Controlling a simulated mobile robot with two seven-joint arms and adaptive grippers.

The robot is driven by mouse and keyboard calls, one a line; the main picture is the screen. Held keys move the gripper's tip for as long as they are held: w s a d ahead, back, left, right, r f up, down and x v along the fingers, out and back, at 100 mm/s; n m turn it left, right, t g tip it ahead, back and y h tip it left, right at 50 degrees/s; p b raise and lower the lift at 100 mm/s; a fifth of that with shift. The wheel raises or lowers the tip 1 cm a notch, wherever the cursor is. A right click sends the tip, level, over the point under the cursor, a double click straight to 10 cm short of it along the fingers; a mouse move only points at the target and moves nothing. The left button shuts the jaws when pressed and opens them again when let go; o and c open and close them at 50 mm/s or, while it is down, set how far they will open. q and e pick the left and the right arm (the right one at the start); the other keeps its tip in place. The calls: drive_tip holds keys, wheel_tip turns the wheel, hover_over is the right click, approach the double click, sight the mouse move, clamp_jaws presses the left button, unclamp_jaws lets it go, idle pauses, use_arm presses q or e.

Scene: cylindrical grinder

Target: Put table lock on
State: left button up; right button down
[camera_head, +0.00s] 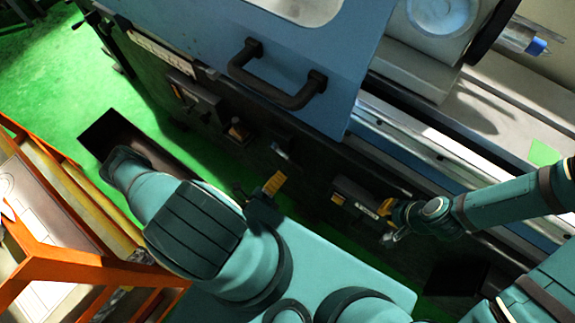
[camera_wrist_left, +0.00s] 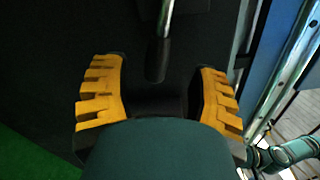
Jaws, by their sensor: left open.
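A lever with a silver rod and a dark grip (camera_wrist_left: 158,58), which looks like the table lock, shows in the left wrist view. It points down toward the gap between my left gripper's (camera_wrist_left: 162,98) yellow-padded fingers, which are wide apart. I cannot tell how far its grip reaches between them; nothing is clamped. In the head view my left gripper (camera_head: 265,195) is in front of the machine's dark front, below a small silver part (camera_head: 281,150) that may be the same lever. My right gripper (camera_head: 388,220) is at the machine front on the right, and its opening is unclear.
The grinder has a blue cover (camera_head: 300,50) with a black handle (camera_head: 277,78) above my left gripper. A dark box with a label (camera_head: 358,200) juts from the front between my grippers. An orange-framed rack (camera_head: 75,215) stands at left. Green floor (camera_head: 45,75) shows at upper left.

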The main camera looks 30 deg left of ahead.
use_arm(q)
drive_tip(key=s, duration=0.5)
drive_tip(key=shift+a, duration=0.2)
idle(0.4)
